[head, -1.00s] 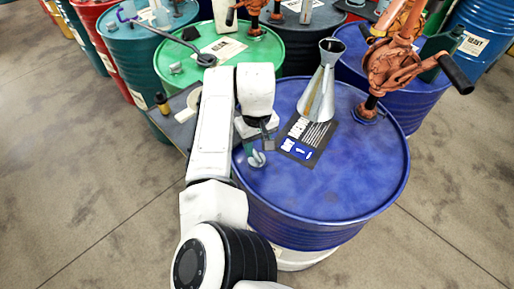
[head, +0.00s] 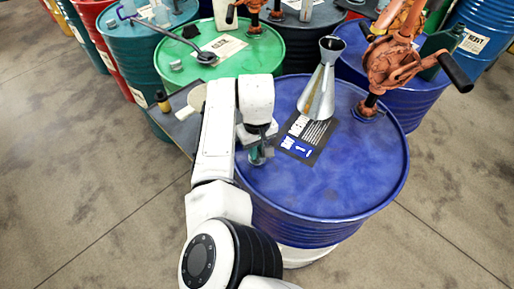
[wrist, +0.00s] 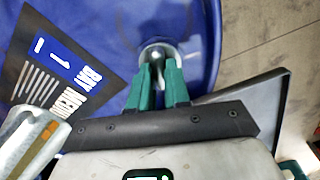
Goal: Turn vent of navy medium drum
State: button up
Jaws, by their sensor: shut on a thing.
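The navy drum (head: 340,180) stands in front of me, its blue lid facing up. A small metal vent (wrist: 157,52) sits near the lid's rim. In the head view my gripper and wrist mostly cover the vent. My gripper (head: 258,156) points down at the lid's left edge. In the wrist view its green fingers (wrist: 158,68) are close together with their tips at the vent's near side, shut on it. The part between the tips is mostly hidden.
A metal funnel (head: 319,85) stands on the lid beside a dark label (head: 305,140). An orange hand pump (head: 390,70) rises at the lid's back right. A green drum (head: 270,55) stands behind. A grey tray (wrist: 275,95) is near the gripper's right in the wrist view.

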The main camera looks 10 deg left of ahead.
grip_shut()
jog(key=shift+m, duration=0.4)
jog(key=m, duration=0.3)
jog(key=shift+p, duration=0.35)
jog(key=m, duration=0.5)
jog(key=shift+p, duration=0.3)
jog(key=m, duration=0.5)
jog(key=shift+m, duration=2)
